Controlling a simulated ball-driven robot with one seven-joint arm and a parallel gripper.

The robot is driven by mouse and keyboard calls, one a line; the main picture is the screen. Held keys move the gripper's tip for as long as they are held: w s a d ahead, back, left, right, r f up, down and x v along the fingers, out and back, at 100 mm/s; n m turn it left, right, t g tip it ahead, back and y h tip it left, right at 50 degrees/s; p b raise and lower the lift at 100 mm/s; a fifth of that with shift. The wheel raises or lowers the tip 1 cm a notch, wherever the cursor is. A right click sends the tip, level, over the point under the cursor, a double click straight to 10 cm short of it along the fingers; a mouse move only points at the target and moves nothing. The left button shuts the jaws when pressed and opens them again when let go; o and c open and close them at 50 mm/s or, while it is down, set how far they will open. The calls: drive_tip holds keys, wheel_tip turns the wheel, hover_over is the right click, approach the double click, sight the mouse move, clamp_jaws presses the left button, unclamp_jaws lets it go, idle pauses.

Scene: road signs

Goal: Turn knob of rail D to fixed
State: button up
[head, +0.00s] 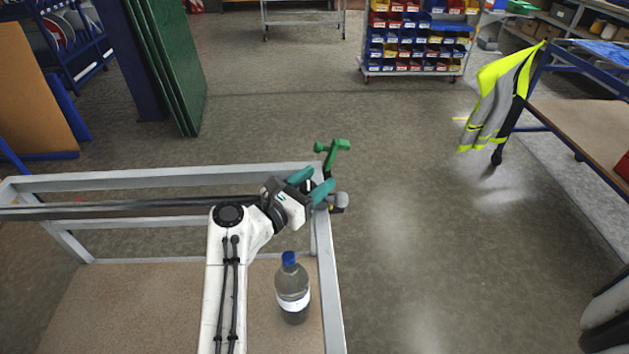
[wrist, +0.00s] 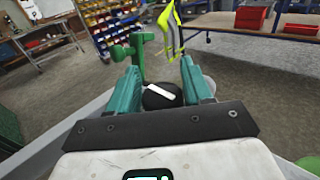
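A dark round knob with a white pointer bar (wrist: 160,95) shows in the wrist view, between the two teal fingers of my gripper (wrist: 161,88). The fingers are apart, one on each side of the knob; I cannot tell whether they touch it. In the head view my gripper (head: 312,188) is at the right end of a dark rail (head: 130,206) on the grey frame, and it largely hides the knob. No letter on the rail is readable, and the knob's setting marks cannot be read.
A green handle-like part (head: 332,155) stands just beyond my gripper; it also shows in the wrist view (wrist: 137,52). A bottle with a blue cap (head: 292,290) stands on the brown board below. A hi-vis vest (head: 497,100) hangs at a workbench on the right. Open floor lies between.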

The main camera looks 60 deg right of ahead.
drive_tip(key=shift+o, duration=1.2)
drive_tip(key=shift+a, duration=0.1)
drive_tip(key=w+a+b, duration=0.1)
drive_tip(key=a+b, duration=0.1)
drive_tip(key=a, duration=0.8)
drive_tip(key=shift+w+a+b, duration=0.25)
drive_tip(key=shift+a+b, duration=0.05)
drive_tip(key=shift+b, duration=0.1)
drive_tip(key=shift+r, duration=0.15)
